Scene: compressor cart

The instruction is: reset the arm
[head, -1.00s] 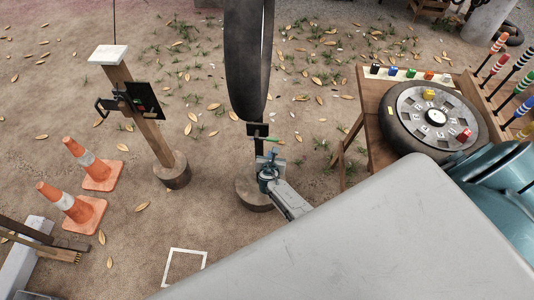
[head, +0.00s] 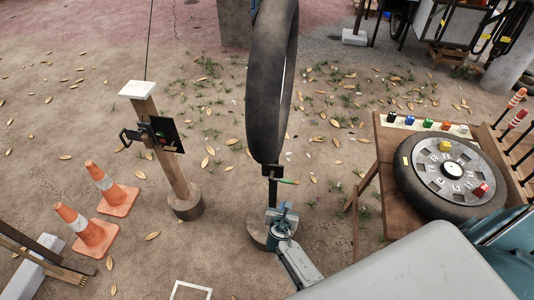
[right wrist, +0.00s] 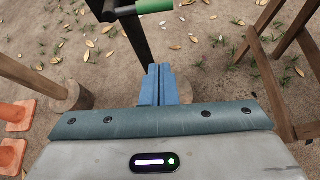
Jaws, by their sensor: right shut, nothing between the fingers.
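My right gripper (head: 281,211) is in the lower middle of the head view, with its blue fingers closed together and nothing between them. In the right wrist view the shut fingers (right wrist: 158,84) point away over the ground. Just beyond them is a dark post with a green-tipped handle (head: 288,181), which also shows at the top of the right wrist view (right wrist: 155,6). The fingers look apart from the handle. A tyre (head: 262,90) stands upright above the post. My left gripper is not in view.
A wooden bench (head: 395,191) at the right bears a flat wheel (head: 410,190) and coloured blocks. Orange cones (head: 72,220) stand at the left. A wooden post (head: 172,165) with a dark panel stands left of the tyre. Leaf-strewn ground lies between.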

